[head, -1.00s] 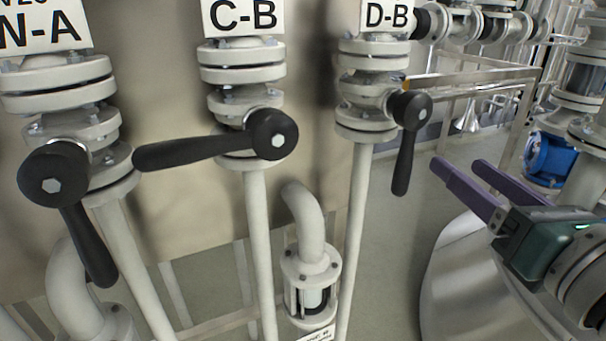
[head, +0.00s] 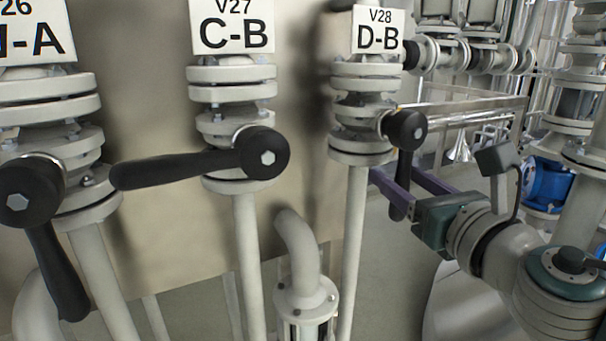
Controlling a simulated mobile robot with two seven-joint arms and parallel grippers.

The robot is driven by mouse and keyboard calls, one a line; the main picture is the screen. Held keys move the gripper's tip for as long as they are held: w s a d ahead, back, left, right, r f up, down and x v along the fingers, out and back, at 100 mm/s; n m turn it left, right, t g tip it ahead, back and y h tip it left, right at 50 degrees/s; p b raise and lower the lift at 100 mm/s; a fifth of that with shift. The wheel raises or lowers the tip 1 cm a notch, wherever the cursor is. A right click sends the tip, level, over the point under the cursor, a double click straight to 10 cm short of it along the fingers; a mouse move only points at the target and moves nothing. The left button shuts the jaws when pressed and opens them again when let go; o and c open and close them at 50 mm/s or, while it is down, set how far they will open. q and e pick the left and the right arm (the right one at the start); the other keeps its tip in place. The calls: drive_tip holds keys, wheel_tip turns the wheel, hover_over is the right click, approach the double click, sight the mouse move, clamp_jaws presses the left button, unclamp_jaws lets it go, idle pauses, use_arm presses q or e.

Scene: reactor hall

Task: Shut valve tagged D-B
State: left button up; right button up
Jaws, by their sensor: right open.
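The tag reading V28 D-B (head: 379,30) is at the upper right of centre in the head view. Below it is the white D-B valve (head: 360,112) on a vertical pipe. Its black lever (head: 406,132) hangs straight down from the round hub, in line with the pipe. My right gripper (head: 394,182) comes in from the right with purple fingers, one on either side of the lower lever in the picture. It is open; whether a finger touches the lever I cannot tell. The lever hides part of the fingers. My left gripper is not in view.
The C-B valve (head: 233,108) stands to the left with its black lever (head: 180,168) lying nearly level. Farther left a valve tagged with an A has its lever (head: 56,270) hanging down. A metal rail (head: 470,112) and a blue fitting (head: 546,186) are behind the arm.

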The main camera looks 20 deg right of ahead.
drive_tip(key=shift+w, duration=0.1)
clamp_jaws()
idle(0.4)
idle(1.0)
